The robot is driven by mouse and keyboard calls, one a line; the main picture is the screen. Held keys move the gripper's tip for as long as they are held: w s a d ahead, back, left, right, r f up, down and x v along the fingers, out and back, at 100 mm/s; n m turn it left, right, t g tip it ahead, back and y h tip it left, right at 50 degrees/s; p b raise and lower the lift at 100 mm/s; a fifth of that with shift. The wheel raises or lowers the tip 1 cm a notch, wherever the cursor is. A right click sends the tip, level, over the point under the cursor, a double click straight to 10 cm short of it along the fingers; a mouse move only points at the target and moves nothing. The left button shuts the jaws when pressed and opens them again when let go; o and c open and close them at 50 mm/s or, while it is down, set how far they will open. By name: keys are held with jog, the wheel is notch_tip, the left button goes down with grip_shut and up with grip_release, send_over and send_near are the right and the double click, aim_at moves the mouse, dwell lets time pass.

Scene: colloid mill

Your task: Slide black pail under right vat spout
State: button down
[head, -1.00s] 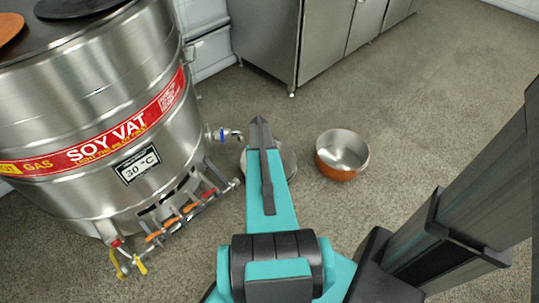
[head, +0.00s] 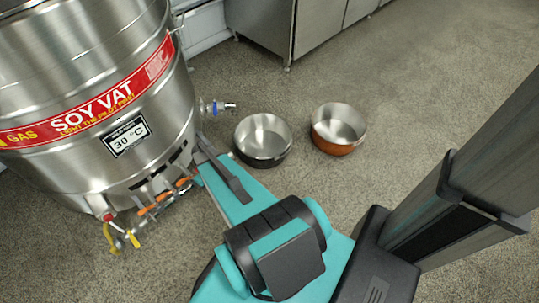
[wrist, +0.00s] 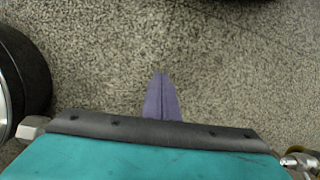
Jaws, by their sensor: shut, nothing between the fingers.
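The black pail (head: 259,158), dark outside with a bare steel inside, stands upright on the floor in the head view. The steel soy vat (head: 95,80) is at the left. Its spout (head: 230,105) with a blue-handled valve points right, up and left of the pail, and the pail is apart from it. My gripper (head: 201,140) is low between the vat's side and the pail, left of the pail and not holding it. In the wrist view its fingers (wrist: 161,78) are together and empty over the floor. A dark round wall, apparently the pail (wrist: 28,75), shows at the left edge.
An orange-brown pail (head: 334,148) stands right of the black one with a small gap. Gas pipes with orange and yellow handles (head: 150,208) run along the vat's lower front. Steel cabinets (head: 265,28) stand behind. The floor at the right is open.

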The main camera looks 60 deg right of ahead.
jog(key=s+a+g+b, duration=0.1)
jog(key=s+a+b, duration=0.1)
jog(key=s+a, duration=0.5)
jog(key=s+a+f+n+g+h+b, duration=0.1)
jog(key=s+a+b, duration=0.1)
jog(key=s+a, duration=0.6)
jog(key=a, duration=0.6)
jog(key=shift+a+f+g, duration=0.25)
jog(key=shift+a+g, duration=0.05)
jog(key=shift+a, duration=0.1)
jog(key=shift+d, duration=0.1)
